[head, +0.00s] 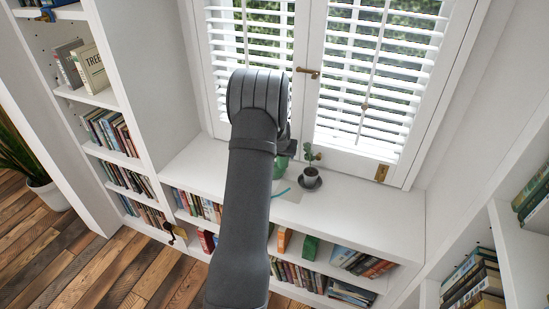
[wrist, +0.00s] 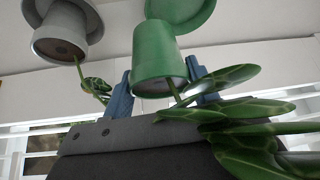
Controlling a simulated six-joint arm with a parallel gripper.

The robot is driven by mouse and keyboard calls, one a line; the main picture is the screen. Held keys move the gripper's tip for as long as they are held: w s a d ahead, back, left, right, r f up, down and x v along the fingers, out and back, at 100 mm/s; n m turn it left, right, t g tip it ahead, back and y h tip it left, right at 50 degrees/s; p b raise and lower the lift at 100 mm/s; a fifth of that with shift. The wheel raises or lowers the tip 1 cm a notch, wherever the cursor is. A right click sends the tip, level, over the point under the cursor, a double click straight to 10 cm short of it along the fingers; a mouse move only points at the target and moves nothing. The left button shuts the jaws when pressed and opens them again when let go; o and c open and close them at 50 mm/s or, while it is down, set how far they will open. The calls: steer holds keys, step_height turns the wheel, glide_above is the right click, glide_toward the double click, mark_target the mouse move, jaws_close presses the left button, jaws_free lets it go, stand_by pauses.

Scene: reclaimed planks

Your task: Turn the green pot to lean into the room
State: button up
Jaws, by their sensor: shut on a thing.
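The green pot (wrist: 160,62) sits between the two blue fingertips of my gripper (wrist: 160,88) in the wrist view, which looks upside down. My gripper is shut on it. A leafy plant with broad, pale-veined leaves (wrist: 235,125) grows from the pot and spreads to the right over the gripper body. A green saucer (wrist: 185,12) shows at the pot's base; whether they touch is unclear. In the head view only a sliver of the green pot (head: 281,166) shows beside my arm, which hides most of it and the fingertips.
A grey pot (wrist: 62,35) with a small plant stands close by on a dark saucer, right of the green pot in the head view (head: 309,173). A teal arc (head: 281,193) lies on the white shelf top (head: 365,205). Shuttered windows stand behind; the right shelf top is clear.

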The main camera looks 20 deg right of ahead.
steer(key=s+d+r, duration=0.4)
steer(key=s+r, duration=0.2)
steer(key=r, duration=0.1)
steer(key=shift+r, duration=0.2)
stand_by(0.3)
steer(key=shift+a, duration=0.1)
steer(key=shift+n+y, duration=0.3)
steer(key=shift+n, duration=0.4)
steer(key=w+a+f, duration=0.2)
steer(key=w+f, duration=0.1)
steer(key=w+a+f, duration=0.2)
steer(key=w+f, duration=0.1)
steer(key=f, duration=0.1)
steer(key=w+a+f, duration=0.2)
steer(key=w+f, duration=0.1)
steer(key=shift+w+a+f, duration=0.1)
steer(key=shift+w+f, duration=0.1)
steer(key=shift+w, duration=0.2)
steer(key=shift+f, duration=1.5)
steer(key=o, duration=1.4)
steer(key=shift+c, duration=0.2)
